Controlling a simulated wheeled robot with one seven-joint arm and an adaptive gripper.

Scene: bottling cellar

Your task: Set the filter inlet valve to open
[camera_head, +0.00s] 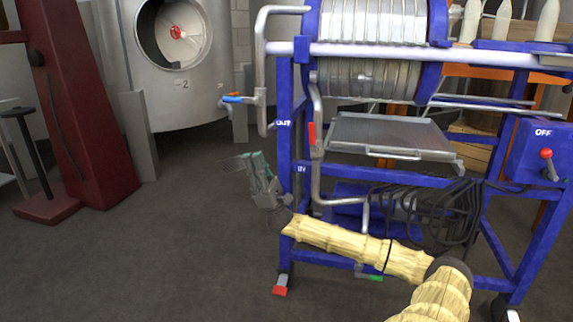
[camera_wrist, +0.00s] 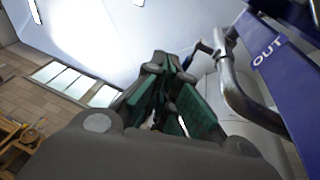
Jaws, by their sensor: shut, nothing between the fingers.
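The filter (camera_head: 375,22) is a blue frame with a pack of pale plates. A pipe by the "IN" label (camera_head: 300,169) carries a red lever (camera_head: 312,134), which stands upright along the pipe. A blue lever (camera_head: 238,99) sits level on the outlet pipe (camera_head: 263,65), near the "OUT" label. My gripper (camera_head: 246,161) is shut and empty, left of the frame's front-left post and below the blue lever. It is apart from the red lever. In the wrist view my gripper (camera_wrist: 170,65) points up, with the outlet pipe (camera_wrist: 230,85) to its right. The red lever is not visible there.
A steel tank (camera_head: 180,60) stands behind on the left, and a dark red stand (camera_head: 75,110) at far left. A drip tray (camera_head: 388,135) and coiled black hose (camera_head: 440,215) are in the frame. An "OFF" switch box (camera_head: 530,150) is at right. Floor left of the frame is clear.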

